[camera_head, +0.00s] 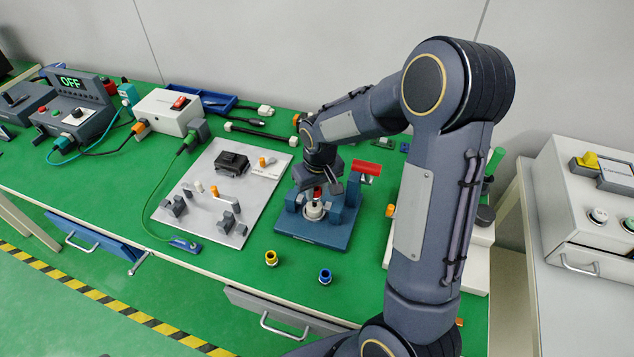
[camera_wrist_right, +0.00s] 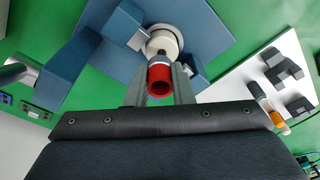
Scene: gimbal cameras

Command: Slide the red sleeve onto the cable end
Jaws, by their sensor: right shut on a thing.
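My right gripper (camera_head: 318,190) is over the blue fixture (camera_head: 300,232) in the head view. In the wrist view its two grey fingers (camera_wrist_right: 159,84) are shut on the red sleeve (camera_wrist_right: 160,72), one on each side. The sleeve's open red end faces the wrist camera. Its other end is close to the round white piece (camera_wrist_right: 165,38) in the fixture; I cannot tell whether the two touch. In the head view the sleeve is a small red spot (camera_head: 317,193) above the white piece. No cable end can be made out at the sleeve. My left gripper is not in view.
A pale plate with small clamps (camera_head: 209,212) lies left of the fixture. A yellow ring (camera_head: 271,258) and a blue ring (camera_head: 325,276) lie in front. Cables and boxes (camera_head: 168,112) fill the back left.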

